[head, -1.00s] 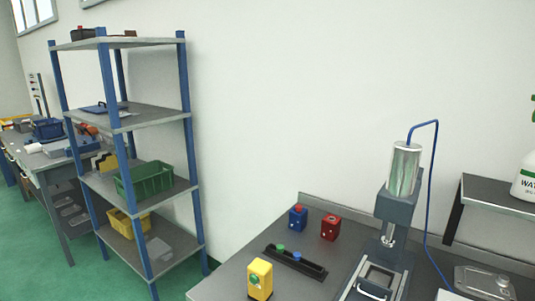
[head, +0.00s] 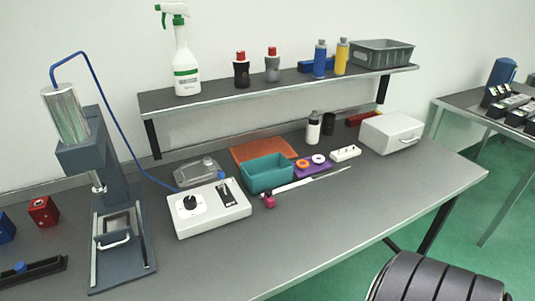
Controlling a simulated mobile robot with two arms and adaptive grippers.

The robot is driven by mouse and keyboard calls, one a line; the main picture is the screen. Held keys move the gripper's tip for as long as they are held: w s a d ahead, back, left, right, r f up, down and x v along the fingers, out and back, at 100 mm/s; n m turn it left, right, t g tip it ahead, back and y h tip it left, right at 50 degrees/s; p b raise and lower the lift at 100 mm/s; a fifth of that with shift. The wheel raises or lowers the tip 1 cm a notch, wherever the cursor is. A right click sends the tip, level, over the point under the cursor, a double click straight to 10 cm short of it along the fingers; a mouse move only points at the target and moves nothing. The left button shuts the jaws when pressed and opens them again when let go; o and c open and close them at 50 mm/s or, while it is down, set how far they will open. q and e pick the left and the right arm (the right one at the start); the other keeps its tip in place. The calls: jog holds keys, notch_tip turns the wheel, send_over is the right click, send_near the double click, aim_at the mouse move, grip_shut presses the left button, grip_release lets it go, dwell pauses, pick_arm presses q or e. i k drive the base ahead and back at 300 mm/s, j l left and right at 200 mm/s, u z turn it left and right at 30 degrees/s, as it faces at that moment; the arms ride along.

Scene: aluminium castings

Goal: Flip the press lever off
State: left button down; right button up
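The hose ends at a white control box (head: 210,207) on the bench to the right of the press. Neither of my grippers is in view.
A clear-lidded tray (head: 197,172) lies behind the box, and a teal bin (head: 268,174) stands to its right. A shelf (head: 220,95) with bottles overhangs the back. The bench front (head: 330,225) is clear. A black ribbed object (head: 435,278) stands at the bottom right.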

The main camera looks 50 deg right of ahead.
aim_at(221, 175)
jog(key=z, duration=1.1)
jog(key=j+z, duration=0.1)
jog(key=j, duration=0.25)
jog(key=k+j, duration=0.15)
jog(key=j, duration=0.2)
jog(key=j+z, duration=0.05)
